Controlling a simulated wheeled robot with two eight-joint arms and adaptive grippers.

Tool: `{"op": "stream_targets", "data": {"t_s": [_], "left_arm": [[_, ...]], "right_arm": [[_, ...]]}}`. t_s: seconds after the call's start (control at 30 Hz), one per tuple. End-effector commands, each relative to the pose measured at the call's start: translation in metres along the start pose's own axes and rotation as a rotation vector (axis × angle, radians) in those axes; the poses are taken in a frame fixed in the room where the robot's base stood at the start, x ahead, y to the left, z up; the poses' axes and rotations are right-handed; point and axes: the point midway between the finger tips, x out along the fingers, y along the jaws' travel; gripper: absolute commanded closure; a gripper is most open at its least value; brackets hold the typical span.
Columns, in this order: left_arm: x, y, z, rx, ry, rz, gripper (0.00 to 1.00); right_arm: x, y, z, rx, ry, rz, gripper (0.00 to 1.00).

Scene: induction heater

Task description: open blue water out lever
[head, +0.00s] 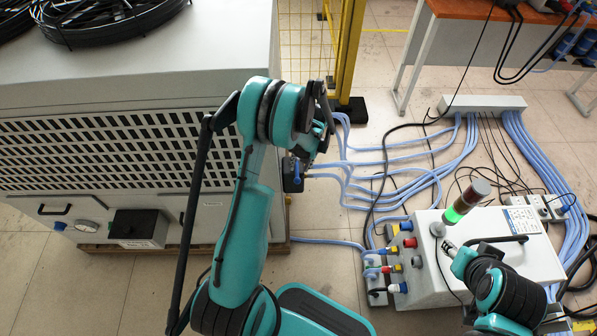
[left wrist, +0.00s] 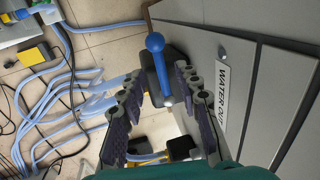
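The blue water out lever (left wrist: 155,43) shows in the left wrist view with a round knob and a straight stem on a dark valve block (left wrist: 176,66). A white "WATER OUT" label (left wrist: 222,95) is on the grey panel to its right. My left gripper (left wrist: 158,76) is open, with one finger on each side of the lever's stem; I see no clear contact. In the head view, my left gripper (head: 318,135) is at the machine's right side, above the dark valve block (head: 292,178). My right gripper (head: 450,248) is at the grey control box; its finger opening is unclear.
The large grey machine (head: 120,85) fills the left. Light blue hoses (head: 385,165) run across the floor to its right. The grey control box (head: 480,265) with a green-lit signal lamp (head: 463,205) stands at lower right. A yellow fence post (head: 348,50) stands behind my left gripper.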

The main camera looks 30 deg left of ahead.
Motion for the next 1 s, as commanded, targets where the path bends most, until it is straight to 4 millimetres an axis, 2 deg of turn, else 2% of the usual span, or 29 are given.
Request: {"op": "stream_targets", "data": {"t_s": [0.03,0.2,0.57,0.6,0.7,1.0], "left_arm": [[0.012,0.001,0.0,-0.001,0.0,0.0,0.67],[0.031,0.0,0.0,-0.001,0.001,0.0,0.67],[0.035,0.0,0.0,0.001,0.001,0.001,0.67],[0.035,0.0,0.0,0.001,0.001,0.001,0.77],[0.035,0.0,0.0,0.001,0.001,0.001,1.0],[0.034,0.001,0.0,-0.006,0.0,0.001,1.0]], "right_arm": [[0.006,0.0,0.004,0.0,0.0,0.0,0.6],[0.012,0.0,0.008,0.0,0.0,0.0,0.6],[0.012,0.0,0.009,0.0,0.0,0.0,0.6],[0.012,0.0,0.009,0.0,0.0,0.0,0.6],[0.012,0.0,0.009,0.0,0.0,0.0,0.6],[0.012,0.0,0.009,0.0,0.0,0.0,0.6]]}}
